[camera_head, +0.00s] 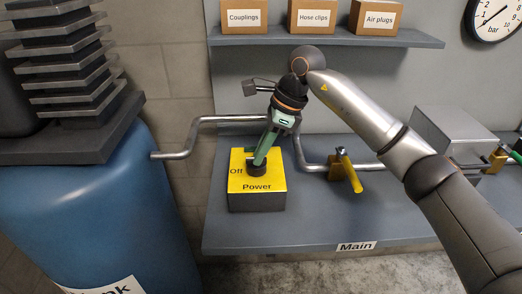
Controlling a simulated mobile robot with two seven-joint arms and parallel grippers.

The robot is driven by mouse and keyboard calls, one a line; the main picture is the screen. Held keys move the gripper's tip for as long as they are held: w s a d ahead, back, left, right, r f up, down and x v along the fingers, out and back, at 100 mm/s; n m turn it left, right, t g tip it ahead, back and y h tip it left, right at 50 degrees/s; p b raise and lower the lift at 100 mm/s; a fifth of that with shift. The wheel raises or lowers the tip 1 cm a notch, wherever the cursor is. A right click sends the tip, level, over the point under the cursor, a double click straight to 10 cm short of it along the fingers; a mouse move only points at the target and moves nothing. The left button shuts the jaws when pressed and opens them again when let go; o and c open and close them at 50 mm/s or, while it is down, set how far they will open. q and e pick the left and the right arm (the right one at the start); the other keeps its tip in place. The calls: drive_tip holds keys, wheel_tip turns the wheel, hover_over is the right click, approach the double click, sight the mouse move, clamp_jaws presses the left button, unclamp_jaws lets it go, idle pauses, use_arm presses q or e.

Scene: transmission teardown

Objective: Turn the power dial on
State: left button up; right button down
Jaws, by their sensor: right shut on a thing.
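The power dial box (257,195) is a yellow-topped block with a grey front, standing on the grey bench. Its top reads "Off" at the left and "Power" along the front. A dark round dial (257,169) sits on the top. My right gripper (258,164) reaches down from above, and its green fingers are shut on the dial. The gripper and wrist hide part of the dial and the right side of the label, so I cannot tell where the dial points. My left gripper is not in view.
A bent metal pipe (178,155) runs behind the box, with a yellow-handled valve (349,172) to the right. A blue tank (85,220) stands at the left. A shelf (330,39) with several cardboard boxes hangs above. The bench front (290,232) is clear.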

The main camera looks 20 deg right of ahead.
drive_tip(key=m, duration=0.2)
drive_tip(key=m+t+h, duration=0.1)
drive_tip(key=m, duration=0.1)
drive_tip(key=shift+s+a+t+b, duration=0.1)
drive_tip(key=shift+s+t+b, duration=0.1)
drive_tip(key=shift+t+b, duration=0.1)
drive_tip(key=m, duration=0.3)
drive_tip(key=shift+a+t+h+b, duration=0.1)
drive_tip(key=shift+t+h+b, duration=0.2)
drive_tip(key=shift+t+h, duration=0.1)
drive_tip(key=m, duration=0.2)
drive_tip(key=m+h+b, duration=0.1)
drive_tip(key=m, duration=0.1)
drive_tip(key=shift+s+a+m+t+h, duration=0.15)
drive_tip(key=shift+a+m+t+h, duration=0.05)
drive_tip(key=shift+m+t+h, duration=0.1)
drive_tip(key=m, duration=0.2)
drive_tip(key=m+h+b, duration=0.1)
drive_tip(key=m, duration=0.1)
drive_tip(key=shift+a+h, duration=0.2)
drive_tip(key=shift+h, duration=0.1)
drive_tip(key=shift+m+h+b, duration=0.3)
drive_tip(key=shift+m+b, duration=0.2)
drive_tip(key=shift+m, duration=0.4)
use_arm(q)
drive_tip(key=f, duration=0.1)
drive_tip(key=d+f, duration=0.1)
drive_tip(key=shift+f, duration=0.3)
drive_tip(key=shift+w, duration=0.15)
